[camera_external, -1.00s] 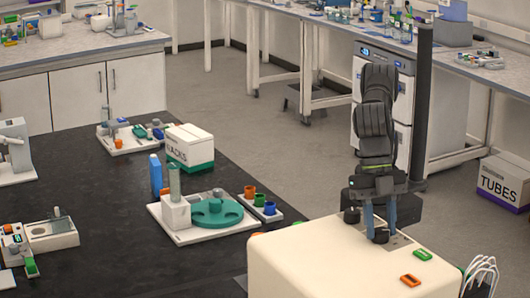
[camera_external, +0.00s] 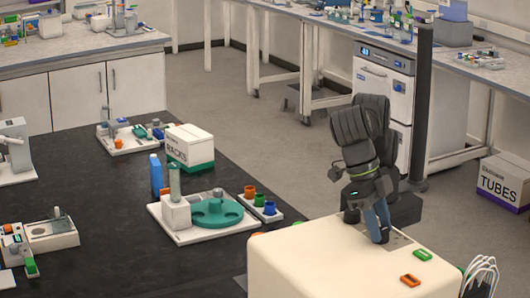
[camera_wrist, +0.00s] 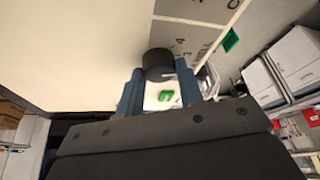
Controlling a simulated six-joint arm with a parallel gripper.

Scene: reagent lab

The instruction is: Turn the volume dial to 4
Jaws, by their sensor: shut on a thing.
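The volume dial (camera_wrist: 159,63) is a dark round knob in the wrist view. It stands between the blue fingers of my gripper (camera_wrist: 160,80), which are shut on it. A grey panel (camera_wrist: 196,38) with small dark scale marks lies beside the dial; I cannot read clearly which mark the dial points to. In the external view my gripper (camera_external: 379,224) reaches down, tilted, to the top of the cream-coloured box (camera_external: 315,262). There the fingers mostly hide the dial.
The black bench (camera_external: 110,215) to the left holds a white device with a green turntable (camera_external: 216,212) and a RACKS box (camera_external: 190,146).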

